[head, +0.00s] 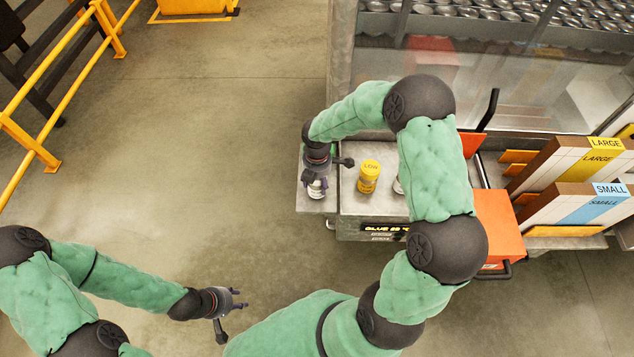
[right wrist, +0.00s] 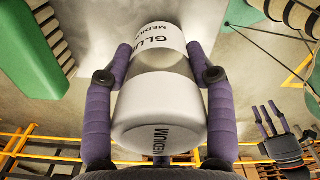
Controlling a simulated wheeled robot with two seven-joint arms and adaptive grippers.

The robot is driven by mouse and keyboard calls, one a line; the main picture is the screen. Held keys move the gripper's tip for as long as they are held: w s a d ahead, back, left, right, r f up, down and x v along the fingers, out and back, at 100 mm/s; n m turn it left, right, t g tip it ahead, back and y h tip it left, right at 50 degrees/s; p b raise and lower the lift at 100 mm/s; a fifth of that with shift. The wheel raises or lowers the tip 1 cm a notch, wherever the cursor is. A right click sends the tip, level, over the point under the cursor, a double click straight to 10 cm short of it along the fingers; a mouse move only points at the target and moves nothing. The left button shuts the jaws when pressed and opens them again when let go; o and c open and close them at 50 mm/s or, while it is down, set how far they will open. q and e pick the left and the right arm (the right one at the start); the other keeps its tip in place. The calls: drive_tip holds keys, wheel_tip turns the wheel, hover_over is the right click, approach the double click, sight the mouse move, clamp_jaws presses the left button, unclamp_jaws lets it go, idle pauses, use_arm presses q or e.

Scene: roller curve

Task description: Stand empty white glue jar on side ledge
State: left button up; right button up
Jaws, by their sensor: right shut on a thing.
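The white glue jar (right wrist: 162,90) is between the two purple fingers of my right gripper (right wrist: 162,75), which is shut on it. Black lettering shows on the jar; its inside is not visible. In the head view the jar (head: 317,189) is below my right gripper (head: 317,176), over the grey side ledge (head: 309,204) at the left end of the station. I cannot tell whether its base touches the ledge. My left gripper (head: 232,312) is open and empty over the floor, away from the station; it also shows in the right wrist view (right wrist: 267,121).
A yellow jar marked LOW (head: 368,178) stands on the grey counter right of the ledge. Another pale jar (head: 398,186) is mostly hidden behind my right arm. An orange box (head: 498,222) and LARGE and SMALL carton racks stand further right.

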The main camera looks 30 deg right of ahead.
drive_tip(key=shift+f, duration=0.35)
drive_tip(key=shift+f, duration=0.15)
drive_tip(key=o, duration=1.2)
drive_tip(key=shift+c, duration=0.2)
wheel_tip(320, 180, up, 12)
drive_tip(key=shift+r+p, duration=0.2)
drive_tip(key=shift+p, duration=0.4)
